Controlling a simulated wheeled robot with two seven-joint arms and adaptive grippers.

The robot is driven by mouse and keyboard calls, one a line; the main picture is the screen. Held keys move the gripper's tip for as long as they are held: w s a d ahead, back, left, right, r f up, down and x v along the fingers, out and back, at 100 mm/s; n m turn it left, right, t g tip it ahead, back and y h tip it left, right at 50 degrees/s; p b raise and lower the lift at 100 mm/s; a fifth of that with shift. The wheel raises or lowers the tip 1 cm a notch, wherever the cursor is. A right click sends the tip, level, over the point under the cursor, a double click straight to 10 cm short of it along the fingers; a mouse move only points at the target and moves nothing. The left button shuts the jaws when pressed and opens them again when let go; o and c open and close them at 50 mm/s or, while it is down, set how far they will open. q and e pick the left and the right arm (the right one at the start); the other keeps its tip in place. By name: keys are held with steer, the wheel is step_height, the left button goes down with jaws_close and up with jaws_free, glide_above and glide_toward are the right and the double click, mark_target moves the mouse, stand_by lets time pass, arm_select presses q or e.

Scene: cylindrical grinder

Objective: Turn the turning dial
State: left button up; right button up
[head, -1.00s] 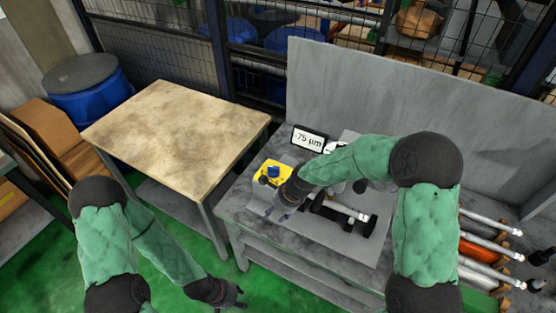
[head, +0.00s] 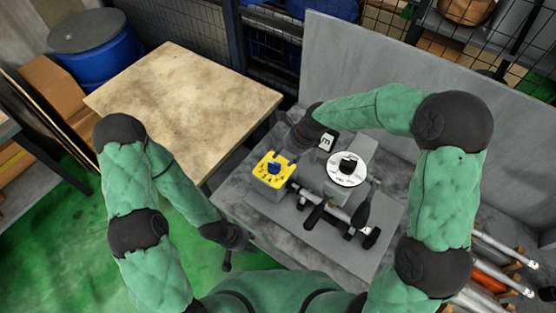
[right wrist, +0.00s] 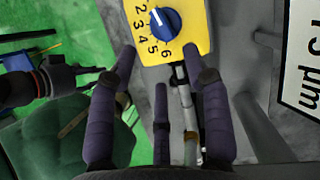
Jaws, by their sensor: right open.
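A yellow box (head: 266,180) with a blue dial (head: 274,167) sits on the grinder bench. In the right wrist view the yellow panel (right wrist: 190,45) has numbers around the blue dial (right wrist: 166,22). A white disc (head: 347,180) with a black knob on top sits on the grinder. My right gripper (head: 290,152) is above and just behind the yellow box. In the right wrist view this gripper (right wrist: 158,55) is open and empty, with the dial beyond its fingertips.
The grinder's bar and black handles (head: 330,210) lie right of the yellow box. A display (right wrist: 308,55) reading µm is partly hidden by my right arm in the head view. A grey panel (head: 430,100) stands behind. A bare wooden table (head: 180,110) stands left.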

mark_target(276, 165)
steer(key=x, duration=0.9)
steer(key=shift+w, duration=0.15)
steer(key=shift+d, duration=0.1)
jaws_close()
